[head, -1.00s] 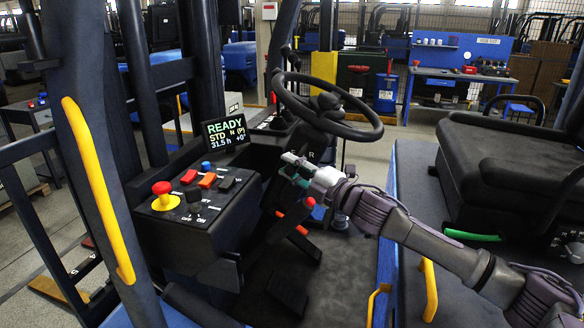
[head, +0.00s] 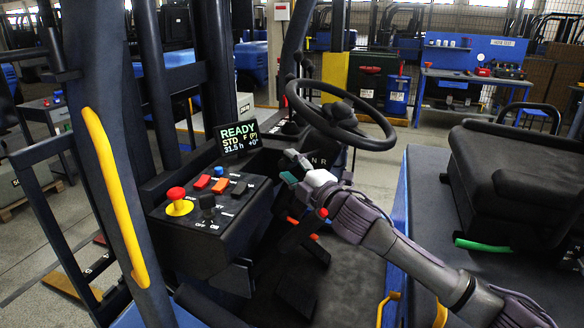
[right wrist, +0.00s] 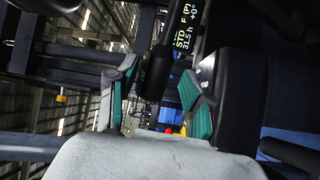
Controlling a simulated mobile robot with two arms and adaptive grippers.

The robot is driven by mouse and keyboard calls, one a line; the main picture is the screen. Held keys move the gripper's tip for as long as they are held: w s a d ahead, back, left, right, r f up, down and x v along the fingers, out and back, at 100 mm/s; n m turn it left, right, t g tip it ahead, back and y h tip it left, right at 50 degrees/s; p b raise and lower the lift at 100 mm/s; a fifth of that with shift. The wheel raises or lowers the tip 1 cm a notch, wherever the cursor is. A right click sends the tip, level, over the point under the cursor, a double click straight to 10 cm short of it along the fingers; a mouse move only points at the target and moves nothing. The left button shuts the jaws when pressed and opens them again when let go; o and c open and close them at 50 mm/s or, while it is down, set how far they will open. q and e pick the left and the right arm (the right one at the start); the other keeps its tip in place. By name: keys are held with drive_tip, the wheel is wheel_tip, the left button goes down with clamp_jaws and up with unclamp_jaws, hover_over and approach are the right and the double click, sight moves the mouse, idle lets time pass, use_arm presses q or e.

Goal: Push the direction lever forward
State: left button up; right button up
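My right gripper (head: 298,170) is beside the steering column, below the steering wheel (head: 340,115), by the direction markings N and R (head: 319,161). The gripper hides the direction lever in the head view. In the right wrist view, the gripper's teal-padded fingers (right wrist: 157,103) stand apart. A black rounded cylinder (right wrist: 157,70), which looks like the lever's grip, shows between and beyond them; I cannot tell whether they touch it. The display (head: 238,137) reads READY, STD, F (P), 31.5 h. My left gripper is not in view.
A control box with a red emergency button (head: 177,195) and several coloured switches stands left of the gripper. The black seat (head: 515,180) is at the right. Pedals (head: 297,290) lie below. A blue post with a yellow handle (head: 115,200) rises at the left.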

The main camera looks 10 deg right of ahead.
drive_tip(key=v, duration=0.7)
drive_tip(key=shift+s, duration=0.25)
drive_tip(key=shift+d+f, duration=0.1)
drive_tip(key=shift+d, duration=0.05)
